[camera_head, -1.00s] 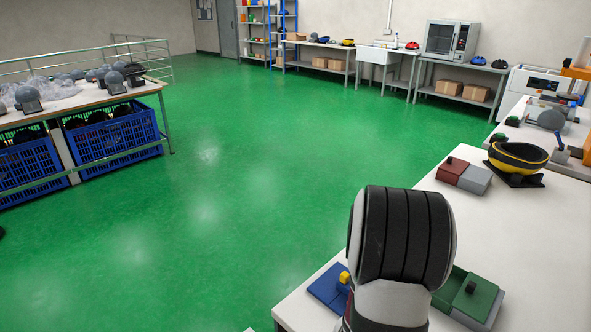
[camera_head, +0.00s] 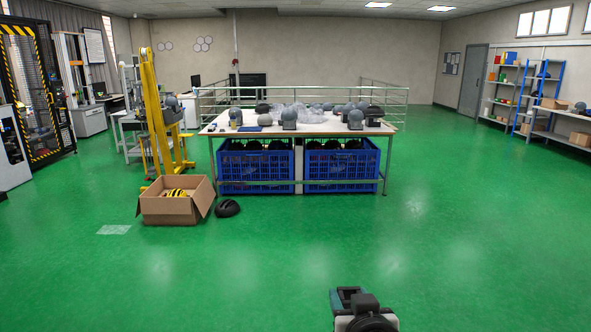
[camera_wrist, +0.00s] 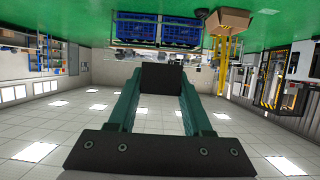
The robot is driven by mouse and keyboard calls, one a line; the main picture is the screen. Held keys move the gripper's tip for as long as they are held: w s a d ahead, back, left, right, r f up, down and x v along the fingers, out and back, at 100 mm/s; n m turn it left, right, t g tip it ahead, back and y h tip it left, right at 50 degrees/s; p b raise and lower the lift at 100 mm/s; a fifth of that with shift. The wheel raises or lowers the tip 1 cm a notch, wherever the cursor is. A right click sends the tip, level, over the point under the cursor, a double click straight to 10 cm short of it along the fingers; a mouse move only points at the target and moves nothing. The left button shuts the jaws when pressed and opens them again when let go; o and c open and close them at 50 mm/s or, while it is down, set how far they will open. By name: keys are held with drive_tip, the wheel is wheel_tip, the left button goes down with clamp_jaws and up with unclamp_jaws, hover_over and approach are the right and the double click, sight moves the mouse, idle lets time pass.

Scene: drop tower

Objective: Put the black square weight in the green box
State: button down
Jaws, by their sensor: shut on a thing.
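My gripper (camera_wrist: 161,92) has two teal fingers, shut on the black square weight (camera_wrist: 162,77) between their tips. The weight shows as a dark square face in the wrist view. In the head view my gripper (camera_head: 352,297) is low in the picture, right of the middle, held above the green floor. There I cannot clearly tell the weight from the dark parts of the gripper. The green box is in neither view now.
A table (camera_head: 262,128) with grey heads and clear wrap stands ahead, blue crates (camera_head: 255,188) under it. An open cardboard box (camera_head: 172,209) and a black helmet (camera_head: 227,208) lie on the floor to its left. The near floor is clear.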

sight(345, 294)
drive_tip(key=v, duration=0.4)
drive_tip(key=shift+a+r, duration=0.25)
drive_tip(key=s+d+f+m+g+h, duration=0.1)
drive_tip(key=d+f+m+h, duration=0.2)
drive_tip(key=d, duration=0.6)
drive_tip(key=s+d+f+m+g+h, duration=0.2)
drive_tip(key=d+f+m+h, duration=0.1)
drive_tip(key=d, duration=0.5)
drive_tip(key=s+d+f+m+g+h, duration=0.1)
drive_tip(key=d+f+m+h, duration=0.2)
drive_tip(key=d, duration=0.6)
drive_tip(key=s+d+f+m+g+h, duration=0.2)
drive_tip(key=s+d+f+m+g, duration=0.2)
drive_tip(key=s+d, duration=0.3)
drive_tip(key=s+d+f+m+g+h, duration=0.2)
drive_tip(key=s+d+f+m+g, duration=0.2)
drive_tip(key=s, duration=1.1)
drive_tip(key=d+g, duration=0.1)
drive_tip(key=d, duration=0.2)
drive_tip(key=shift+s+d+f+m+g, duration=0.25)
drive_tip(key=shift+s+d+m+g, duration=0.05)
drive_tip(key=shift+s+m, duration=0.1)
drive_tip(key=shift+w, duration=0.1)
